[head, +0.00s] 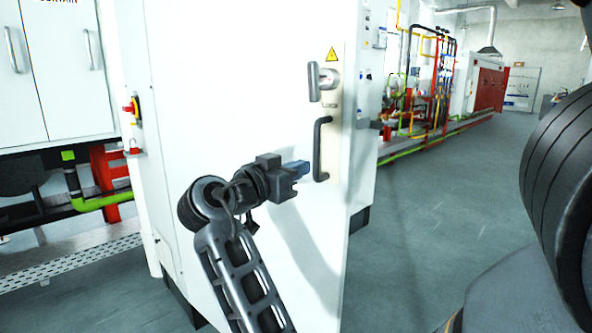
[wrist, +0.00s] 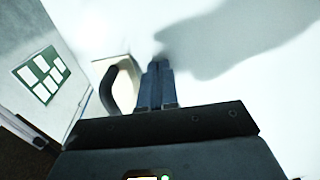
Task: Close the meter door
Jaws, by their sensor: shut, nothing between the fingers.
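A tall white cabinet door (head: 250,100) fills the middle of the head view. It carries a yellow warning sign, a metal latch handle (head: 323,80) and a black pull handle (head: 321,150) near its right edge. I take this to be the meter door; I cannot tell whether it stands ajar. My gripper (head: 300,170) is shut and empty, just left of the black handle and close to the door. In the wrist view, my shut blue fingertips (wrist: 158,68) point at the white surface, with the black handle (wrist: 108,92) to their left.
White cabinets (head: 55,70) with a red-and-yellow switch (head: 133,110) stand at the left. Green and red pipes run low behind them. Open grey floor (head: 440,220) lies to the right, with coloured pipework (head: 430,85) and a red unit (head: 488,88) farther back.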

